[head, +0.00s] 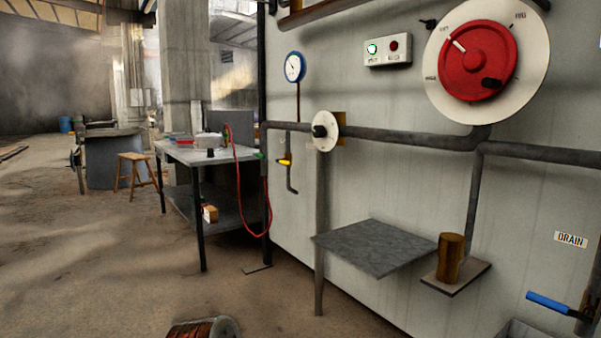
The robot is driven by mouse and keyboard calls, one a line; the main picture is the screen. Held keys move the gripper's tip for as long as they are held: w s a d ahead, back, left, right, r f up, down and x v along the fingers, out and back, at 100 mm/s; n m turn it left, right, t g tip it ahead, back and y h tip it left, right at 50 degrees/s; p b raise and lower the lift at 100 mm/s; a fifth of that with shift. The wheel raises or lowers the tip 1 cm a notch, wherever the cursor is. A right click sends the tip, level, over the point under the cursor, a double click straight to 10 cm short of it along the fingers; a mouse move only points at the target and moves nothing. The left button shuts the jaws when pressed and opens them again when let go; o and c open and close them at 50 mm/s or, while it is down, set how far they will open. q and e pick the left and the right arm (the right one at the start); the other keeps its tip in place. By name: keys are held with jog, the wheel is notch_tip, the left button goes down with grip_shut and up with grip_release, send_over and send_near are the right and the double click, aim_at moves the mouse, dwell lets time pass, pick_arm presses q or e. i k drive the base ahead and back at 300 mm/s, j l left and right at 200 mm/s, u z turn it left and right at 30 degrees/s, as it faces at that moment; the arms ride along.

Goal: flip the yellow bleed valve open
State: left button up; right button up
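The yellow bleed valve handle (285,162) is small and sits on a thin dark pipe on the left part of the pale panel. It lies roughly level, crossing the pipe, below the round pressure gauge (294,67). The thin pipe bends at its lower end, below the handle. Whether the valve is open or shut is too small to tell. Neither of my grippers is in view, and nothing touches the handle.
A white disc with a black knob (320,131) stands just right of the valve. A grey shelf (375,247) juts out below. A red hose (240,185) hangs by the workbench (190,154) at left. A large red dial (470,65) and blue drain lever (548,302) are at right.

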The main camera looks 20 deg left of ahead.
aim_at(283, 162)
jog(key=i+j+u, duration=0.2)
jog(key=i+j, duration=0.6)
jog(key=j, duration=0.25)
jog(key=i+j+u, duration=0.15)
jog(key=i+j, duration=0.7)
